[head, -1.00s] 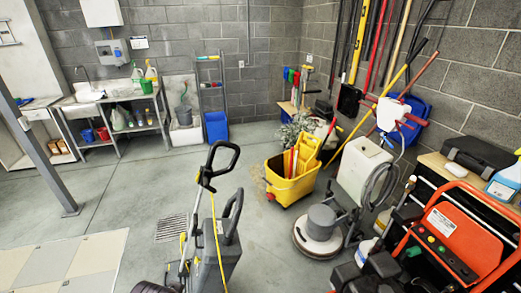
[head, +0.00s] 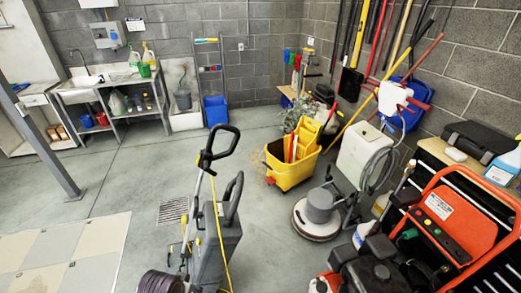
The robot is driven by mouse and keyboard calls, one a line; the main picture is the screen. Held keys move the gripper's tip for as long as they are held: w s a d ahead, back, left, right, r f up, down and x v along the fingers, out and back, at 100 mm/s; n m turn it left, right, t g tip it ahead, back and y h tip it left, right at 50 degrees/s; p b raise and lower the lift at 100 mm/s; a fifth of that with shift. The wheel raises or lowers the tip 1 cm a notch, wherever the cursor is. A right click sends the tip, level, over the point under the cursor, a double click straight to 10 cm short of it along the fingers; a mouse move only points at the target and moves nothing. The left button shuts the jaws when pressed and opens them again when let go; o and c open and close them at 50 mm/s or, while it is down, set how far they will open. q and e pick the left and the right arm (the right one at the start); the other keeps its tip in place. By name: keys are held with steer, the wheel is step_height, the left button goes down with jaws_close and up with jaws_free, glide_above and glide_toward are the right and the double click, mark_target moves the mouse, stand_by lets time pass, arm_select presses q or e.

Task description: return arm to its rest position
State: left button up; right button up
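Neither of my grippers and neither of my arms shows in the head view, so their pose and what they hold cannot be seen. A floor buffer (head: 320,207) with a round grey and white head stands on the floor right of the middle. No loose buffer pad can be made out.
A dark upright machine (head: 217,240) with a looped handle and yellow cord stands at front centre. A yellow mop bucket (head: 286,178) stands behind it. An orange-framed machine (head: 450,215) fills the right front. A sink bench (head: 105,90) is at back left. Left-centre floor is open.

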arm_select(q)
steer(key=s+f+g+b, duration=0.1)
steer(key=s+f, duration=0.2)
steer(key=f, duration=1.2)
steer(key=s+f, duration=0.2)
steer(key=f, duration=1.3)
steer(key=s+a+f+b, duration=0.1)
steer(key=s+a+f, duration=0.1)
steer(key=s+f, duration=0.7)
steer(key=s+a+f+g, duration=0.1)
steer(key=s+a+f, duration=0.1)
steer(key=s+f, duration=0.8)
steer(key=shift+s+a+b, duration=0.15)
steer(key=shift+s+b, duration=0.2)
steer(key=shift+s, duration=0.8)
